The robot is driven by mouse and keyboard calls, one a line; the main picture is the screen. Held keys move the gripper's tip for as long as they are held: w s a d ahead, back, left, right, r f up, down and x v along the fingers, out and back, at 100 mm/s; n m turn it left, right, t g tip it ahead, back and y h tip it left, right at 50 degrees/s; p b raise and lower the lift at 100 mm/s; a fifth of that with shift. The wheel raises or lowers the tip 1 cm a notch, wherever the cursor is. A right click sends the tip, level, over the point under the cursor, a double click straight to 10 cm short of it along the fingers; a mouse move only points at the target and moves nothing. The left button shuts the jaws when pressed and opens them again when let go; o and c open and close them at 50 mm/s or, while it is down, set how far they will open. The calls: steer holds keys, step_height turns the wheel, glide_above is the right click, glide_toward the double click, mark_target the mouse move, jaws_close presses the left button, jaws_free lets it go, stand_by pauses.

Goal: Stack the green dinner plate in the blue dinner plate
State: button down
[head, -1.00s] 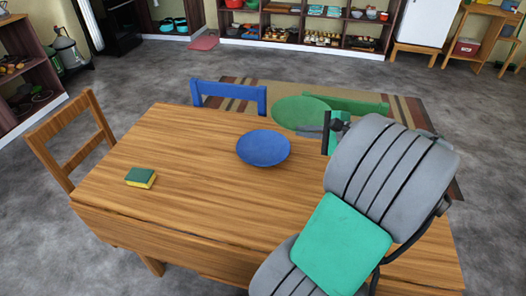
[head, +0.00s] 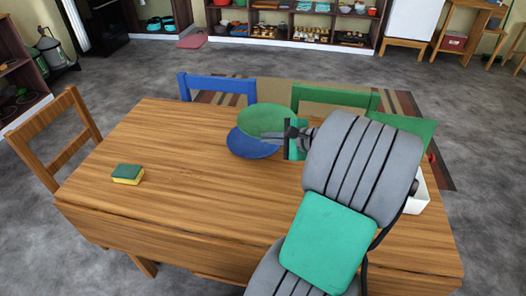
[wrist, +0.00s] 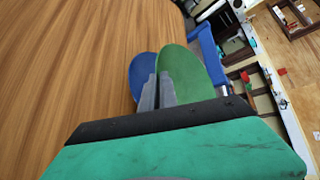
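The green dinner plate (head: 270,120) is held by my gripper (head: 298,132) at its right edge. It hangs over the blue dinner plate (head: 252,148), which lies on the wooden table, and covers the blue plate's far part in the head view. In the wrist view my gripper (wrist: 160,92) is shut on the near rim of the green plate (wrist: 185,75); the blue plate (wrist: 142,72) shows beside and partly behind it. The green plate looks tilted there. Whether the two plates touch cannot be told.
A green and yellow sponge (head: 127,174) lies on the left of the wooden table (head: 190,200). A blue chair (head: 217,88) and a green chair (head: 335,98) stand at the far edge, a wooden chair (head: 55,135) at the left. A white box (head: 418,195) is partly hidden behind my arm.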

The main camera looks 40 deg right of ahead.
steer(key=f, duration=0.1)
steer(key=w+f, duration=0.1)
steer(key=f, duration=0.1)
steer(key=a+f+b, duration=0.1)
steer(key=shift+w+f, duration=0.2)
steer(key=shift+f, duration=0.25)
steer(key=shift+f, duration=0.6)
steer(key=c, duration=1.6)
jaws_free()
steer(key=shift+c, duration=0.2)
